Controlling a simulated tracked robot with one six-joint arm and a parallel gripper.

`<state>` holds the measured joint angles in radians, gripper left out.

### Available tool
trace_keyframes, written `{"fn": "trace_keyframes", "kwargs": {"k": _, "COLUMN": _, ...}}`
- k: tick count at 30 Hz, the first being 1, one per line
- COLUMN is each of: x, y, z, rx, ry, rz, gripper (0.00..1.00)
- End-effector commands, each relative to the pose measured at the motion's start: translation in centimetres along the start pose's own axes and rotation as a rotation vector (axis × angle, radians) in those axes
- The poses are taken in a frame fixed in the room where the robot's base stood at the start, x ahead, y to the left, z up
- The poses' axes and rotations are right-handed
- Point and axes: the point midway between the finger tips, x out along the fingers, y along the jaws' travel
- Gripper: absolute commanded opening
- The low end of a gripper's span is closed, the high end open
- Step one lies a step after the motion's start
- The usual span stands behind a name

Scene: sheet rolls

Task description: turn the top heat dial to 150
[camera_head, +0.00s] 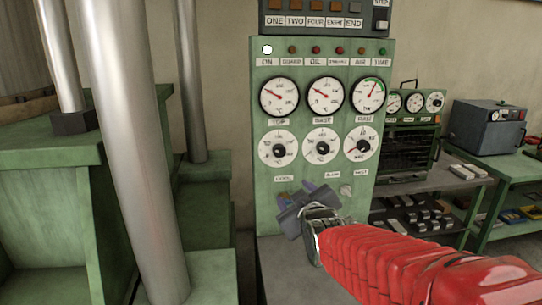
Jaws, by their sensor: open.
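The green control panel (266,220) stands in the middle of the view. Its row of white dials with dark knobs sits below the round gauges. The left dial (279,148), under the gauge labelled TOP (280,97), appears to be the top heat dial; its °C marking shows, but its exact setting is too small to read. My gripper (296,193) is open and empty, in front of the lower panel, below the left and middle dials. It partly hides the lower controls. I cannot tell its distance from the panel.
The middle dial (322,146) and right dial (361,144) are close beside the left one. Press columns (130,150) stand at the left. An oven (407,150) and benches are at the right.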

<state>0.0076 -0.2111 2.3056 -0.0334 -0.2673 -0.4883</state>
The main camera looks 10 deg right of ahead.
Motion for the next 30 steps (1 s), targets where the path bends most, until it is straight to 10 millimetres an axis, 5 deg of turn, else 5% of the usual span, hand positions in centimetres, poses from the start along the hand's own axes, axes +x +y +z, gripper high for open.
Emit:
{"fn": "trace_keyframes", "kwargs": {"k": 9, "x": 4.4, "y": 1.8, "z": -3.1, "rx": -0.145, "ry": 0.191, "rz": 0.128, "gripper": 0.51}}
{"fn": "trace_keyframes", "kwargs": {"k": 30, "x": 5.8, "y": 2.1, "z": -3.9, "rx": -0.161, "ry": 0.213, "rz": 0.143, "gripper": 0.51}}
